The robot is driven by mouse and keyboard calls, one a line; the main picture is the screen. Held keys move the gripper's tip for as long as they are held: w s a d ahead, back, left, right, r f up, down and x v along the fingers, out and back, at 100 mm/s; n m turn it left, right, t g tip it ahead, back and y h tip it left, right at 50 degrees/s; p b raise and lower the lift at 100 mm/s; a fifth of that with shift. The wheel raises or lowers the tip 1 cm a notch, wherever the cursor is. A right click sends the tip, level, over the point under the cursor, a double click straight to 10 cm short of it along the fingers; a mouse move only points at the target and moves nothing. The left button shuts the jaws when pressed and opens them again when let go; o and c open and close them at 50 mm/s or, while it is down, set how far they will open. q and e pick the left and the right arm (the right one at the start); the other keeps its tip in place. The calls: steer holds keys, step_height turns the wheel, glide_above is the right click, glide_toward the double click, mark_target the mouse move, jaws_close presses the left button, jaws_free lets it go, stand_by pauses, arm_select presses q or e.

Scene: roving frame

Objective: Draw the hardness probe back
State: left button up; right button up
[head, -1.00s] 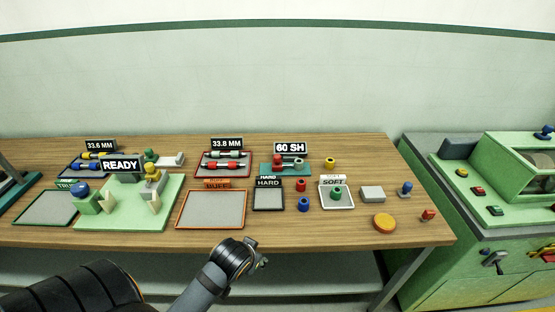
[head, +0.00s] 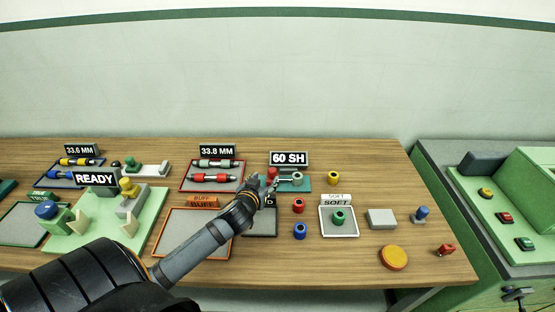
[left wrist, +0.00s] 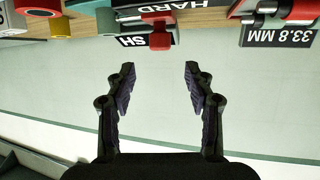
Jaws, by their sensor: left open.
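The hardness tester is a teal base (head: 303,188) with a 60 SH display (head: 289,158) above it. A red part (head: 272,173), apparently the probe's handle, and a grey ring-shaped piece (head: 297,178) sit on it. My left gripper (head: 264,183) is in front of the tester's left side and partly covers it. In the left wrist view, where the scene appears upside down, the open, empty fingers (left wrist: 159,72) point toward a red knob (left wrist: 160,39) beside the SH display. The knob lies beyond the fingertips, not between them. My right gripper is not in view.
The HARD tray (head: 262,222) is partly under my left arm. Red (head: 298,205) and blue (head: 300,231) rings stand right of it, near the SOFT tray (head: 324,229). A rack of rollers (head: 187,188) lies to the left. The right table end holds a yellow disc (head: 393,257).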

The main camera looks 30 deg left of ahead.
mark_target(272, 170)
arm_select(q)
steer(key=x, duration=0.6)
steer(key=shift+w+a+r+p, duration=0.1)
steer(key=shift+w+r+p, duration=0.05)
steer(key=shift+p, duration=0.2)
steer(key=x, duration=0.3)
steer(key=shift+w, duration=0.1)
steer(key=shift+w+a, duration=0.1)
steer(key=shift+c, duration=0.3)
steer(key=c, duration=1)
jaws_close()
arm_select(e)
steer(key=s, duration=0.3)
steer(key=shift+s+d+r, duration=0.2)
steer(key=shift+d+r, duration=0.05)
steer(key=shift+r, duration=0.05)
